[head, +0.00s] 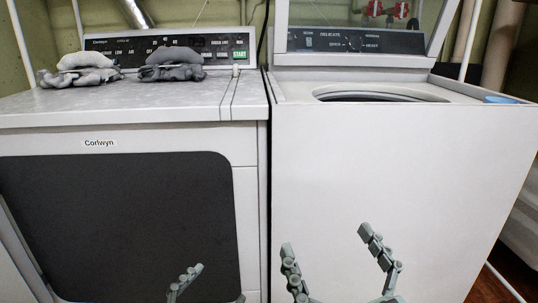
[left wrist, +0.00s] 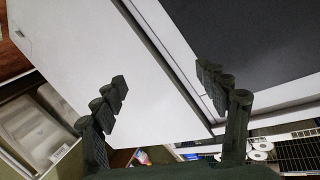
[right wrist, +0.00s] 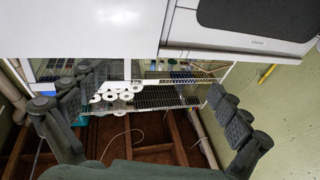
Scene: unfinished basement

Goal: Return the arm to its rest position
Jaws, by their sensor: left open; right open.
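My left gripper (head: 218,284) is low in the head view, in front of the dryer's lower front, partly cut off by the bottom edge. In the left wrist view its two fingers (left wrist: 163,80) are spread apart with nothing between them. My right gripper (head: 325,240) is in front of the washer's white front panel. In the right wrist view its fingers (right wrist: 150,86) are wide apart and empty. Both grippers are below the machine tops. Most of both arms is out of view.
The dryer (head: 120,140) stands left, the open-lidded washer (head: 390,180) right. Two grey cloth bundles (head: 80,76) (head: 172,72) lie on the dryer top. A blue object (head: 500,100) is at the washer top's right edge. A wire shelf with white rolls (right wrist: 120,92) shows in the right wrist view.

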